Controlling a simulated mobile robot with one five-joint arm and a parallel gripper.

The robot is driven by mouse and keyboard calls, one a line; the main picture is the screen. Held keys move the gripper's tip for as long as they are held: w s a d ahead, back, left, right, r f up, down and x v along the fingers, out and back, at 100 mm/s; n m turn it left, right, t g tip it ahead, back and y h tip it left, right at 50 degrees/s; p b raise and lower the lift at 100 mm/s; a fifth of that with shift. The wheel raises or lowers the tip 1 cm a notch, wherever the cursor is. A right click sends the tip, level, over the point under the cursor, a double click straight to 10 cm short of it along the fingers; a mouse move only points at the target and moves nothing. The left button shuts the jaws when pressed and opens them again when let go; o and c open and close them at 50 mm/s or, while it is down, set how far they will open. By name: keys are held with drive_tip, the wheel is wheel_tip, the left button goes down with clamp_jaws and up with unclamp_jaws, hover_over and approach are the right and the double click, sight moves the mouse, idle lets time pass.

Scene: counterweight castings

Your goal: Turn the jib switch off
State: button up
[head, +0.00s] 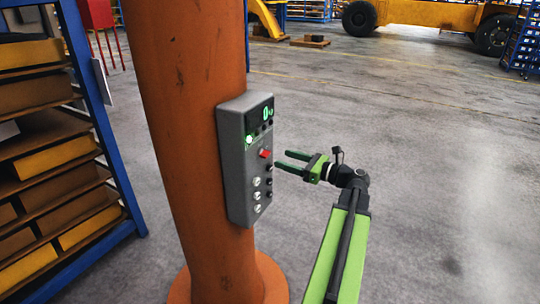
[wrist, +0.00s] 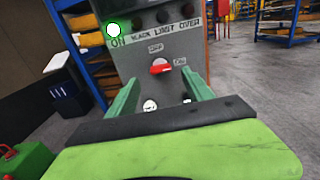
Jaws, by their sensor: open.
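A grey control box (head: 246,160) is fixed to the orange column. A red switch (head: 265,154) is on its face; it also shows in the wrist view (wrist: 161,67), with an OFF label above it and an ON label to its right. Its red handle lies nearly level and points toward ON. A green lamp (wrist: 113,29) is lit above an ON marking. I cannot read the word jib anywhere. My gripper (head: 283,160) is open and empty, its fingers pointing at the box just right of the switch. In the wrist view, the switch appears between the fingertips (wrist: 160,80), with no contact visible.
Below the switch are several knobs and buttons (head: 257,195). The orange column (head: 185,110) stands behind the box. A blue rack with trays (head: 100,120) is at the left. The floor (head: 430,170) to the right is clear.

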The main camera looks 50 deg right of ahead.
sight(268, 154)
drive_tip(key=x, duration=0.7)
clamp_jaws()
